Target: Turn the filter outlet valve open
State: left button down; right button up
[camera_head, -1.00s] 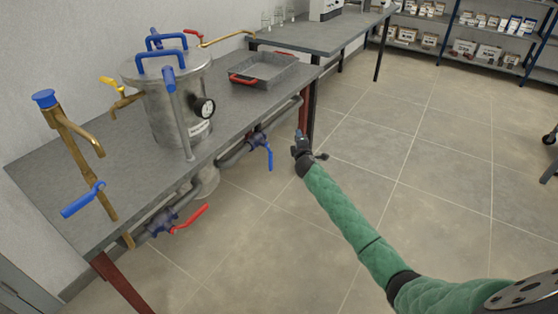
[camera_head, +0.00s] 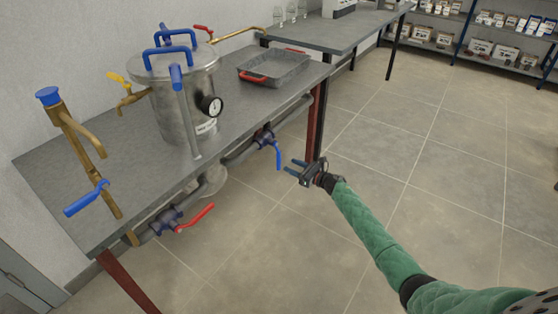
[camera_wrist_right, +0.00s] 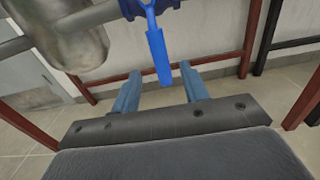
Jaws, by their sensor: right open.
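A valve with a blue lever (camera_head: 278,157) sits on the grey pipe under the bench edge; its lever hangs down. My right gripper (camera_head: 288,166) is open, just right of this lever in the head view, its blue fingers pointing at it. In the right wrist view the blue lever (camera_wrist_right: 157,58) shows between the fingertips of the gripper (camera_wrist_right: 160,76), beyond them or level with them; contact is not visible. A second valve with a red lever (camera_head: 196,218) sits further left on the same pipe, its lever sloping up to the right. My left gripper is out of view.
The steel filter vessel (camera_head: 183,105) with blue handles and a gauge stands on the grey bench (camera_head: 85,150). A brown bench leg (camera_head: 313,120) stands behind my right gripper. A grey tray (camera_head: 284,72) lies at the back. The floor at right is clear.

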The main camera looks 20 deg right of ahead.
aim_at(280, 160)
jog(key=shift+x, duration=3.9)
jog(key=shift+c, duration=0.5)
grip_shut()
